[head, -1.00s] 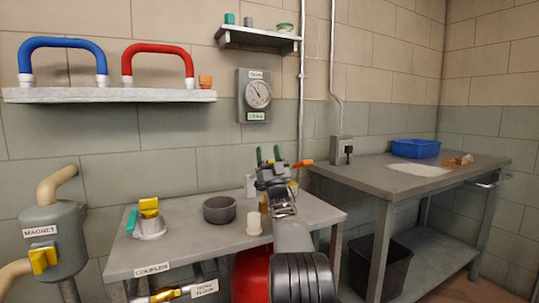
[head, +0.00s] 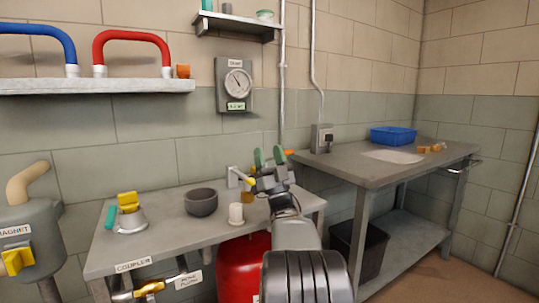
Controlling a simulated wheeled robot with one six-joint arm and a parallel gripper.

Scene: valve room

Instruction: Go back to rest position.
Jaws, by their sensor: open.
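My gripper (head: 267,157) is in the middle of the head view, at the end of my raised arm. Its two green-tipped fingers point up and stand apart, with nothing seen between them. It shows in front of the back right part of the coupler bench (head: 180,240). My gripper and arm hide part of that bench and a small orange and yellow thing behind them.
On the bench stand a dark bowl (head: 201,202), a white cylinder (head: 236,214) and a yellow-topped coupler (head: 129,213). A red tank (head: 240,266) is below. At right, a grey table (head: 350,165) carries a blue tray (head: 393,136). A dark bin (head: 372,247) stands under it.

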